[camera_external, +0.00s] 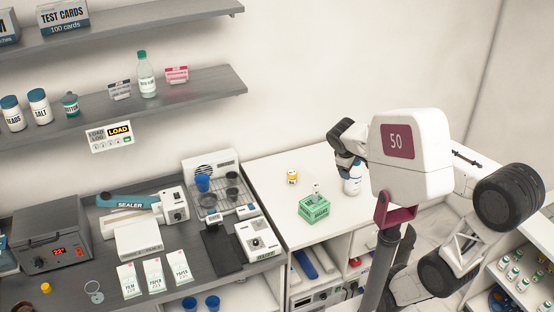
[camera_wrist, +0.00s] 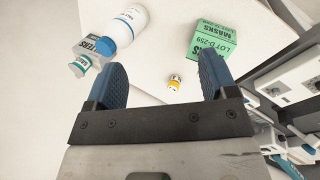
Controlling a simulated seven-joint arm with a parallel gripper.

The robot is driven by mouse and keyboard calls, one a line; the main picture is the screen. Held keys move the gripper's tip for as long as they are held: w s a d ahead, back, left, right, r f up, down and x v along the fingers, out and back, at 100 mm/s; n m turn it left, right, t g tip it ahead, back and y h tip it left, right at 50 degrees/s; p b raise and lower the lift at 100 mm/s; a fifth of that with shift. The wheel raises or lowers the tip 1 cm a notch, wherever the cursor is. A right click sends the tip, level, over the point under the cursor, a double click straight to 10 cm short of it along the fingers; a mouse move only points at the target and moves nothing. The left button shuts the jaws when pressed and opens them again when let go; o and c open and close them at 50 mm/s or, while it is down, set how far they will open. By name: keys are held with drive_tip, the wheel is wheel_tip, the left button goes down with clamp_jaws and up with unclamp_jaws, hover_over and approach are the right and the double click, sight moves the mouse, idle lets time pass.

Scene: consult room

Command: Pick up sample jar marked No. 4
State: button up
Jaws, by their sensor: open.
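A second small jar with a teal lid (camera_wrist: 82,65) shows at upper left in the wrist view, beside the left finger. Neither jar's number is clear enough to read, so I cannot tell which is No. 4. My gripper (camera_external: 345,158) is open and empty above the counter; its fingers also show in the wrist view (camera_wrist: 162,85).
A white bottle with a blue cap (camera_wrist: 126,25) stands by a grey box (camera_wrist: 93,48) near the teal-lidded jar. A green masks box (camera_external: 314,209) stands on the white counter (camera_external: 262,187). The grey bench at left is crowded with devices, and shelves (camera_external: 150,100) hang above.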

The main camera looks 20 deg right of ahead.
drive_tip(key=w+a+n+t+h, duration=0.1)
drive_tip(key=w+a+n+h, duration=0.1)
drive_tip(key=w+n, duration=0.35)
drive_tip(key=w+a+n+h, duration=0.3)
drive_tip(key=w, duration=0.6)
drive_tip(key=n+t+h, duration=0.3)
drive_tip(key=n+t, duration=0.1)
drive_tip(key=n, duration=0.4)
hover_over(289, 177)
drive_tip(key=s+a, duration=0.2)
drive_tip(key=a, duration=0.3)
drive_tip(key=f, duration=2.2)
drive_tip(key=shift+s+d+f, duration=0.1)
drive_tip(key=shift+d+f, duration=0.1)
drive_tip(key=shift+f, duration=0.45)
drive_tip(key=shift+d, duration=0.1)
drive_tip(key=shift+x, duration=1.25)
